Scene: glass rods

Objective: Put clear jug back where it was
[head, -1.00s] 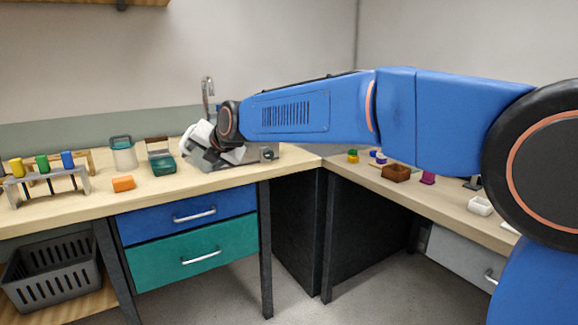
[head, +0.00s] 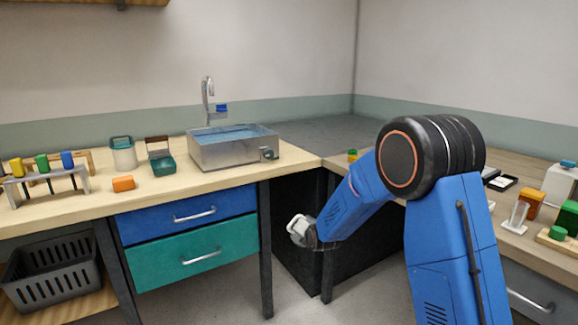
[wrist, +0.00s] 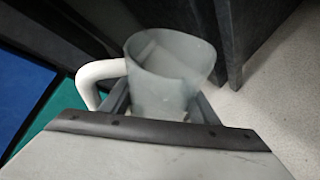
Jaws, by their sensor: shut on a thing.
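The clear jug (wrist: 172,75) is in my gripper in the wrist view, a translucent vessel with a white handle at its left. My gripper (wrist: 160,105) is shut on it, with a finger on each side. In the head view my gripper (head: 312,236) is low, below the counter height, in front of the dark gap at the corner. The jug (head: 297,229) shows there only as a small pale shape at the gripper's end. Its inside is too blurred to tell whether it holds anything.
A metal sink (head: 215,155) with water stands on the left counter. The blue drawer (head: 150,224) is closed. Several small items stand on the right counter.

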